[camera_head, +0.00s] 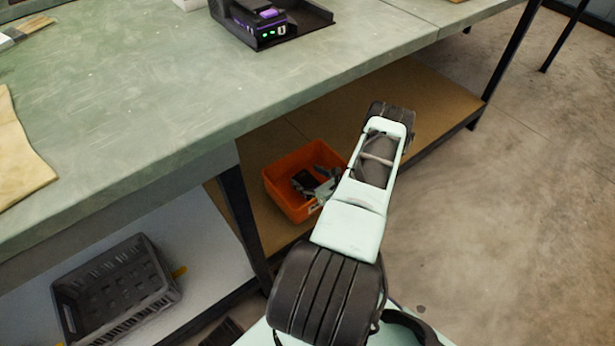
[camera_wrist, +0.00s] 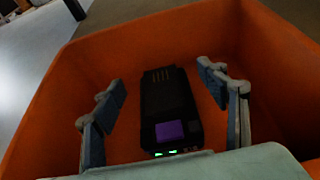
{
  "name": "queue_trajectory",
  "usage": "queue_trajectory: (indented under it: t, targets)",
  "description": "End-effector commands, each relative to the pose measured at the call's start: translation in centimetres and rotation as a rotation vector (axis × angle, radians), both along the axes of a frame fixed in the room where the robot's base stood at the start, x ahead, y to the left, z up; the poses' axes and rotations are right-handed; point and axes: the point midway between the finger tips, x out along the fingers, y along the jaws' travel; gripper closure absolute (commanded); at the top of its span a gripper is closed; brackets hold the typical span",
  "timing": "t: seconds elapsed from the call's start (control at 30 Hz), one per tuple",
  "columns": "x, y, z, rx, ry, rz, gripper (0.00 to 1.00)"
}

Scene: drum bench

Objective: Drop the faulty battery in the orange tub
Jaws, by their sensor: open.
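The orange tub (camera_head: 277,183) stands on the low shelf under the bench; its walls (camera_wrist: 70,75) fill the wrist view. A black battery (camera_wrist: 168,95) with a purple patch and small green lights lies inside the tub. My gripper (camera_head: 317,182) reaches into the tub. In the wrist view my gripper (camera_wrist: 168,90) is open, one finger on each side of the battery, with gaps between. Another black unit with a purple patch and green lights (camera_head: 268,14) sits in a black holder (camera_head: 310,17) on the bench top.
A dark grey crate (camera_head: 115,290) stands on the pale lower shelf at left. A bench leg (camera_head: 243,215) rises left of the tub. The bench edge overhangs the shelf. Brown sheet (camera_head: 20,150) lies on the bench. The floor at right is clear.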

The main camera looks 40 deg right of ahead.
Motion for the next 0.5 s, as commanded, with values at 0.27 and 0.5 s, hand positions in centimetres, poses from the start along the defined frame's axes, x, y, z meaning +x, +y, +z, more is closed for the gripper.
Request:
queue_trajectory:
  t: [0.27,0.5]
  targets:
    - [-0.3,0.2,0.5,0.005,0.01,0.001,0.32]
    - [-4.5,0.5,3.1,0.006,0.007,-0.004,0.32]
